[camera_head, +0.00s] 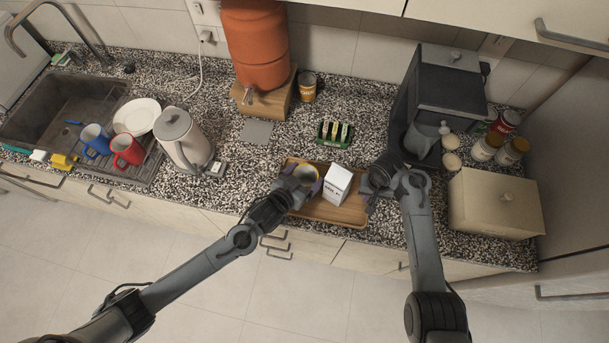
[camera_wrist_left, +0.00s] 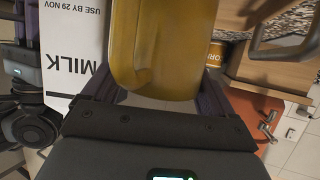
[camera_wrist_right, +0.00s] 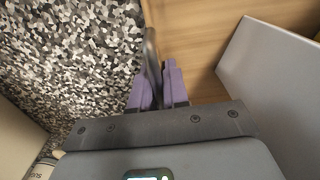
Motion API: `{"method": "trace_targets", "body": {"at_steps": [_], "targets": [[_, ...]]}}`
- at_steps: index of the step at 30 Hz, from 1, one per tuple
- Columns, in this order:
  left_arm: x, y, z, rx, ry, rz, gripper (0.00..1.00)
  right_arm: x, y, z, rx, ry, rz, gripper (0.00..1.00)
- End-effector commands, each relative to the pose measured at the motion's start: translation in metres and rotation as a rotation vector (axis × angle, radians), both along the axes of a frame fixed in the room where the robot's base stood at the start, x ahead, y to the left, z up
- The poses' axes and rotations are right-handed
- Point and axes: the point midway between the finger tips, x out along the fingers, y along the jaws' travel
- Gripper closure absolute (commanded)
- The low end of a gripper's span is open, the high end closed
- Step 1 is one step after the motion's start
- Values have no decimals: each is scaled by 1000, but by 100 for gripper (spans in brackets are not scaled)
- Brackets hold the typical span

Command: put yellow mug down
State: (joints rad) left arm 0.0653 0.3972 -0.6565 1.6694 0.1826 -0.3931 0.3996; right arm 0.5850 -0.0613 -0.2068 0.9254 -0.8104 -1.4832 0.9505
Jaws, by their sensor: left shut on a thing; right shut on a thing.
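The yellow mug (camera_head: 306,174) is at the left end of the wooden tray (camera_head: 325,211), left of the white milk carton (camera_head: 337,185). My left gripper (camera_head: 303,184) is shut on the mug. In the left wrist view the mug (camera_wrist_left: 155,50) fills the space between the fingers, with the milk carton (camera_wrist_left: 70,50) beside it. I cannot tell whether the mug's base touches the tray. My right gripper (camera_head: 371,190) is at the tray's right end. In the right wrist view its fingers (camera_wrist_right: 158,88) are shut on the tray's dark end handle.
A kettle (camera_head: 184,140) stands left of the tray, near a drying rack with red (camera_head: 127,151) and blue (camera_head: 96,140) mugs. A small rack (camera_head: 335,133) is behind the tray. A beige bread box (camera_head: 496,204) and jars are to the right.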

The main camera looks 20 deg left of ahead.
Motion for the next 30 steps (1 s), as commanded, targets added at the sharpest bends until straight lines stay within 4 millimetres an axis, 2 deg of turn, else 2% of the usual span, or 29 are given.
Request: {"method": "trace_targets", "body": {"at_steps": [6,7,9,19,23,30], "targets": [[0,0,-2,-1,-1,0,56,0,0,1,0,-1,0,100],[0,0,-3,0,1,0,11,0,0,1,0,-1,0,100],[0,0,-3,0,1,0,0,0,0,1,0,-1,0,100],[0,0,1,1,0,0,0,0,0,1,0,-1,0,100],[-12,5,4,2,3,0,0,0,0,1,0,-1,0,100],[-50,17,20,1,3,-1,0,1,0,1,1,-2,0,100]]}}
